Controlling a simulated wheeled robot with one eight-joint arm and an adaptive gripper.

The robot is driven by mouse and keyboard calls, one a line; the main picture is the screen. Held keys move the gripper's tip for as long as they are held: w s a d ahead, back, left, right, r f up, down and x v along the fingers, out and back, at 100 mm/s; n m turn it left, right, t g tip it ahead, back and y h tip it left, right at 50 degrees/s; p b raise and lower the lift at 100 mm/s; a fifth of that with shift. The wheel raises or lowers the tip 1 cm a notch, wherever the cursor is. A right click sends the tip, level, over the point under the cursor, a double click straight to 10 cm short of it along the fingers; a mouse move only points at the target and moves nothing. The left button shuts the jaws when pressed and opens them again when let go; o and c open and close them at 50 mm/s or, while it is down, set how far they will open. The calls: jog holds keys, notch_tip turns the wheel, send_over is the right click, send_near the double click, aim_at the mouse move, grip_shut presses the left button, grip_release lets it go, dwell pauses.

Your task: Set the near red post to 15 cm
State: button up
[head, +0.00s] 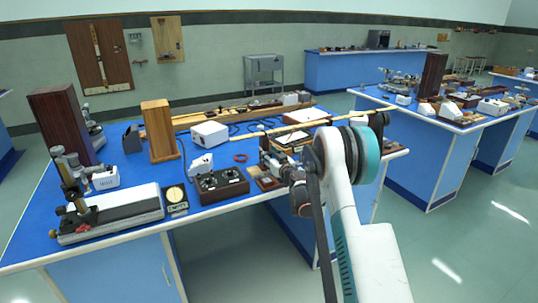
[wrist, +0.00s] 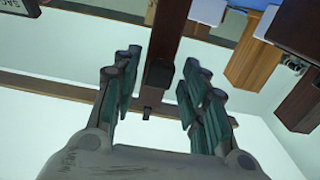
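My gripper (wrist: 162,62) is open in the wrist view, with its teal-padded fingers apart on both sides. A dark red-brown bar (wrist: 160,76) with a small dark tip shows between the fingers; I cannot tell if it is the near red post or how far away it is. No finger clearly touches it. In the head view my arm reaches over the front right of the near blue bench (head: 100,248), and my gripper is too small and covered to make out. I cannot clearly pick out a red post or a height scale in the head view.
A second blue bench (head: 430,160) stands right, with open floor between.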

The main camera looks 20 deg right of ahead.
jog(key=shift+s, duration=0.1)
jog(key=s, duration=1.1)
jog(key=shift+s+d, duration=0.2)
jog(key=shift+s, duration=0.2)
